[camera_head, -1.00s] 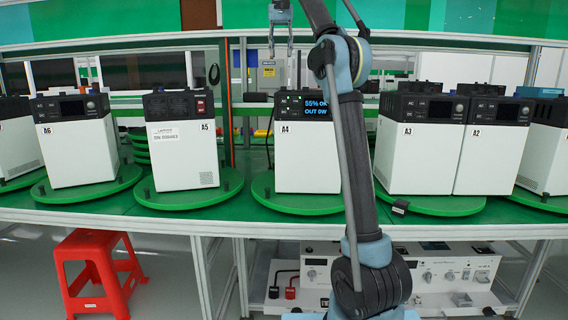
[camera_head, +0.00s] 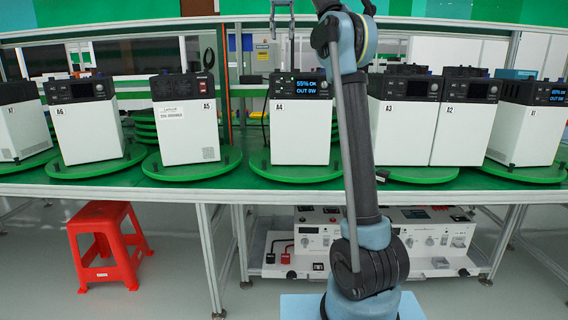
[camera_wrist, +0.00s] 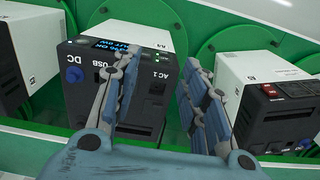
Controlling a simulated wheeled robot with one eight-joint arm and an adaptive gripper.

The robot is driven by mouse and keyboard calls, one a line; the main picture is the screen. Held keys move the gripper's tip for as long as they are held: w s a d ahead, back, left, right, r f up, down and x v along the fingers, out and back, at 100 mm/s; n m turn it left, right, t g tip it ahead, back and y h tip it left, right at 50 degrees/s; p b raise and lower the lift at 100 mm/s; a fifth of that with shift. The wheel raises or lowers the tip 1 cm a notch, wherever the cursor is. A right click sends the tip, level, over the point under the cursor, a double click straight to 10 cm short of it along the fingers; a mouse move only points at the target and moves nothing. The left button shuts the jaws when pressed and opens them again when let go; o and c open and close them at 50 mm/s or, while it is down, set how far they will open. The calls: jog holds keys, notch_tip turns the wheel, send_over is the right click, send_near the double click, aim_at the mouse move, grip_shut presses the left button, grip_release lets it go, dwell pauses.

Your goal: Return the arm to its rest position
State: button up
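My arm (camera_head: 357,150) rises from my base at the lower middle right and reaches up out of the top of the head view. My gripper (camera_head: 282,27) shows at the top edge of that view, above the unit A4 (camera_head: 301,132). In the wrist view my gripper (camera_wrist: 160,66) has its two fingers spread apart with nothing between them. The top of A4 (camera_wrist: 150,40), with its lit display and AC, USB and DC panel, lies beyond the fingers. The fingers overlap it in the picture; I see no clear contact.
White units stand on green turntables (camera_head: 296,172) along the green bench, including A5 (camera_head: 186,128), A6 (camera_head: 88,125), A3 (camera_head: 402,120) and A1 (camera_head: 530,125). Below are a red stool (camera_head: 105,245) and a shelf of test equipment (camera_head: 330,240). Open floor lies in front.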

jog(key=s+d+f+t, duration=0.1)
jog(key=s+d+f, duration=0.5)
jog(key=s+f, duration=0.3)
jog(key=s+d+f, duration=0.6)
jog(key=f, duration=0.5)
jog(key=s+d+f, duration=0.2)
jog(key=s+f, duration=0.5)
jog(key=f, duration=0.5)
jog(key=s+d+f, duration=0.2)
jog(key=s+f, duration=0.6)
jog(key=f, duration=0.5)
jog(key=s+d+f+t, duration=0.1)
jog(key=s+d+f, duration=0.2)
jog(key=s+f, duration=0.5)
notch_tip(320, 180, down, 5)
jog(key=shift+f+n, duration=0.2)
jog(key=shift+n, duration=0.2)
jog(key=shift+w+d, duration=0.1)
jog(key=shift+w+f, duration=0.2)
jog(key=shift+w, duration=0.2)
